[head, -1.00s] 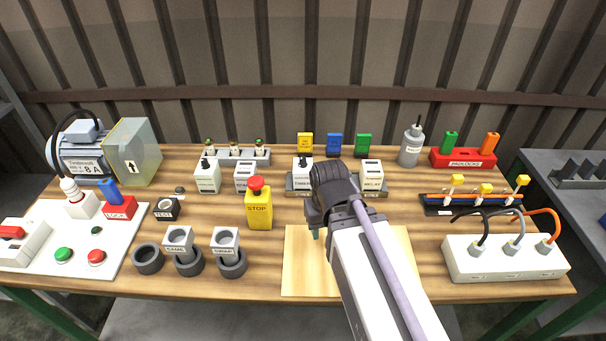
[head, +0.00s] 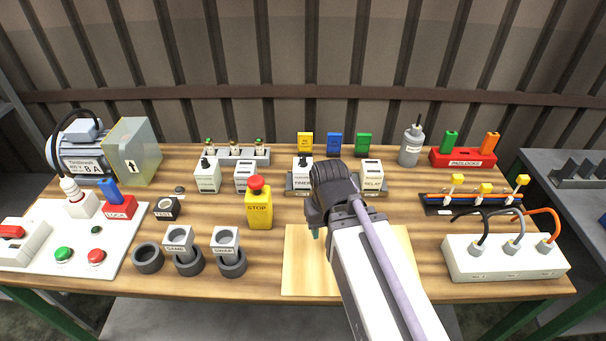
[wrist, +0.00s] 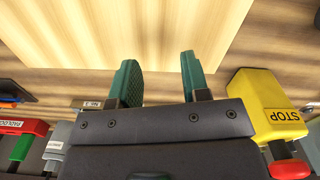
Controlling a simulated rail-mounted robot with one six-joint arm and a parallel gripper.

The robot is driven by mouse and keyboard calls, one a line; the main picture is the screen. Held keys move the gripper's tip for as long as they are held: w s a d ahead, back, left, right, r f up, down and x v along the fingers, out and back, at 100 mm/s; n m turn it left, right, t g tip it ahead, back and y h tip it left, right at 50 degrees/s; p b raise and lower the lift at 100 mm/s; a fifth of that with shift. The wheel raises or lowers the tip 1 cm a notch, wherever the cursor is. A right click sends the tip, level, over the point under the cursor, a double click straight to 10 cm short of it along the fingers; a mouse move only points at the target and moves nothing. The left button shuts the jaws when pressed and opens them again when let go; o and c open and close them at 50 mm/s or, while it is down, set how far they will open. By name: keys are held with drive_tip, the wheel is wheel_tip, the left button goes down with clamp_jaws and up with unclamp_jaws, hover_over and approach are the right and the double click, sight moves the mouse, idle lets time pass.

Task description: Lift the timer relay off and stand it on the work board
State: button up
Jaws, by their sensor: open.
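The timer relay (head: 302,174) is a white block with a dark knob on top and a label that seems to start with "TIME". It stands on the left part of a grey rail behind my arm, whose dark wrist covers the middle of the rail. The work board (head: 300,272) is a bare pale wooden square at the front of the table; it also shows in the wrist view (wrist: 150,25). My gripper (wrist: 158,62) is open and empty, its two green fingers apart over the board's edge. The timer relay is not clearly visible in the wrist view.
A white block labelled RELAY (head: 371,176) stands on the rail's right end. A yellow STOP button (head: 259,207) stands left of the board; it is beside my gripper in the wrist view (wrist: 266,105). Two similar white blocks (head: 207,176) stand further left. The board is clear.

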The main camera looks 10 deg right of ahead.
drive_tip(key=shift+o, duration=0.4)
drive_tip(key=o, duration=1)
